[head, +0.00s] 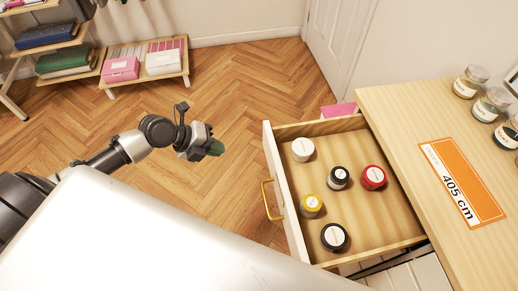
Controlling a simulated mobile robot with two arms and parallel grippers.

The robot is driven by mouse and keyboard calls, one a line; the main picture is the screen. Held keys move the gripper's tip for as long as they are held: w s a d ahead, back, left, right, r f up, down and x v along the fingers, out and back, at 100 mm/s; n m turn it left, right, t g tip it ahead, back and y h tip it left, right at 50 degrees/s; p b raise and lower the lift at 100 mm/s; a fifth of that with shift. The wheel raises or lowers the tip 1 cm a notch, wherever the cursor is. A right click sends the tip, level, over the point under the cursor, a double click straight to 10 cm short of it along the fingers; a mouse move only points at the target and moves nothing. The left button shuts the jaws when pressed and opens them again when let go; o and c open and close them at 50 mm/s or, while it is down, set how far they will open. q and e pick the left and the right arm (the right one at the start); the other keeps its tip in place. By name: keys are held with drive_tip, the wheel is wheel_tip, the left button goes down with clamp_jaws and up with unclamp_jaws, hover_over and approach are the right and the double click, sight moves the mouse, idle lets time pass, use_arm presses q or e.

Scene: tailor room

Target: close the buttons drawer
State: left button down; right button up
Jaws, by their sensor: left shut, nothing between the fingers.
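The open drawer (281,197) sticks out from the wooden cabinet at the right in the head view. It has a pale front with a brass handle (268,200) on its left face. My right gripper is out of view.
The cabinet top (405,110) holds several glass jars (470,82) and an orange sign (462,184) reading "405 cm". A pink item (338,110) shows behind the drawer. Shelves with boxes (121,69) stand at the back left. The wooden floor (235,80) between is clear.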

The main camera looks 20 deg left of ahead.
use_arm(q)
drive_tip(key=p, duration=0.3)
approach(268, 157)
drive_tip(key=shift+m, duration=0.4)
drive_tip(key=x, duration=0.7)
drive_tip(key=shift+w+a+f, duration=0.1)
drive_tip(key=shift+a+f, duration=0.15)
drive_tip(key=shift+a, duration=0.15)
drive_tip(key=shift+w, duration=0.1)
drive_tip(key=shift+d+f, duration=0.1)
drive_tip(key=shift+d, duration=0.05)
